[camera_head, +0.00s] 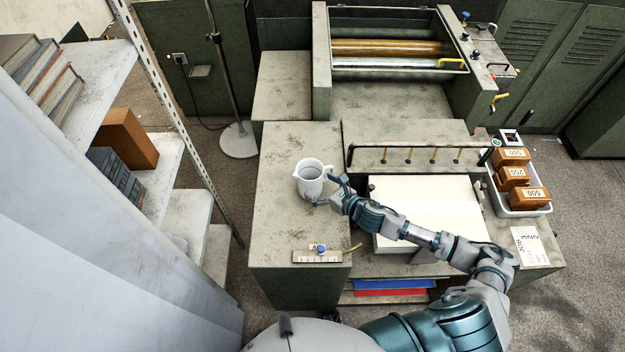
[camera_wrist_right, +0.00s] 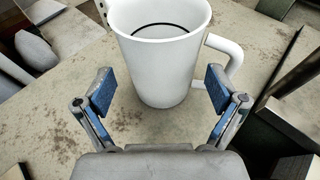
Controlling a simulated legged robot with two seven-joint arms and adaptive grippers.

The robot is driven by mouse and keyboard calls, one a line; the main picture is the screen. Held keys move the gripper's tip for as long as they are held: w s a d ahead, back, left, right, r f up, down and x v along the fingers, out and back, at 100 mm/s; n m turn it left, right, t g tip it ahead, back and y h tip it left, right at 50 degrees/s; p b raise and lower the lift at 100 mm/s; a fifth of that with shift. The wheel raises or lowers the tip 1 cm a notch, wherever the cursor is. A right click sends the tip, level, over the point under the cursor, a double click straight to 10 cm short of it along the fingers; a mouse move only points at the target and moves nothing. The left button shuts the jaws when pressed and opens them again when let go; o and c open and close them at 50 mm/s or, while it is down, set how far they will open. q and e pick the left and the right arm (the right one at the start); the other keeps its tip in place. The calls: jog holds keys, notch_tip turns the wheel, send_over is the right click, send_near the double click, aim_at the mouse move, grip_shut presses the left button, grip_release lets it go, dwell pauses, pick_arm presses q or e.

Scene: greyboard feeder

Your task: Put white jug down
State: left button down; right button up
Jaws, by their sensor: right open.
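The white jug (camera_head: 310,180) stands upright on the worn grey-green bench top (camera_head: 285,235), left of the machine's feed board. In the right wrist view the jug (camera_wrist_right: 160,65) is just beyond the fingers, its handle to the right and a dark ring visible inside. My right gripper (camera_head: 327,190) is at the jug's near right side in the head view. In the right wrist view the right gripper (camera_wrist_right: 155,92) is open, its blue pads spread wide with a gap to the jug. My left gripper is not in view.
A stack of white board (camera_head: 430,205) lies right of the jug, below a rail (camera_head: 405,147). A white tray (camera_head: 520,210) with orange numbered blocks stands at far right. A ruler-like block (camera_head: 317,257) lies at the bench's near edge. Shelves (camera_head: 105,85) stand on the left.

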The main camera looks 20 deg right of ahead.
aim_at(302, 174)
jog(key=x, duration=0.4)
jog(key=shift+w+r, duration=0.1)
jog(key=shift+r, duration=0.2)
jog(key=c, duration=1.1)
